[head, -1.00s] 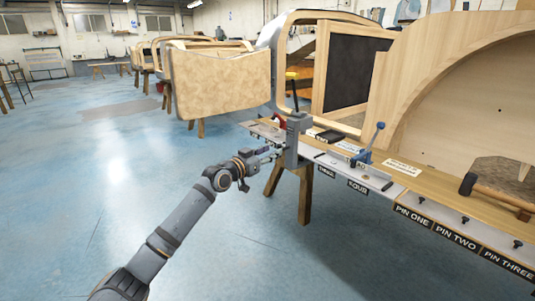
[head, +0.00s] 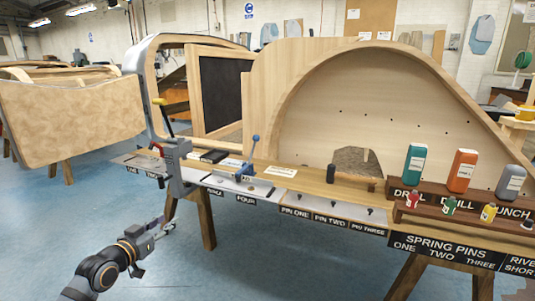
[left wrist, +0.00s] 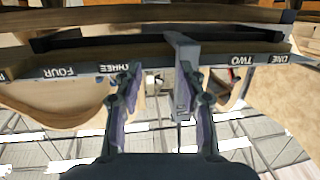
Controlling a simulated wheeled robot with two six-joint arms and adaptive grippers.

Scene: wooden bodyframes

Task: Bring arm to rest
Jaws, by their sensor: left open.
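My left arm comes in from the lower left of the head view. Its left gripper (head: 168,231) is open and empty, above the blue floor in front of the bench's left part. It is apart from the grey upright clamp (head: 176,168), which stands at the bench edge with a yellow-topped lever. In the left wrist view the two fingers of the left gripper (left wrist: 161,85) stand apart with nothing held between them. The grey clamp shows there upside down (left wrist: 181,60), beyond the fingers. My right gripper is not seen.
The bench edge (head: 290,198) with labelled plates runs along the right. A blue-handled clamp (head: 247,160) and a dark cylinder (head: 331,173) stand on it. Drill bodies (head: 414,165) sit in a holder at right. Open floor (head: 60,215) lies left of the bench.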

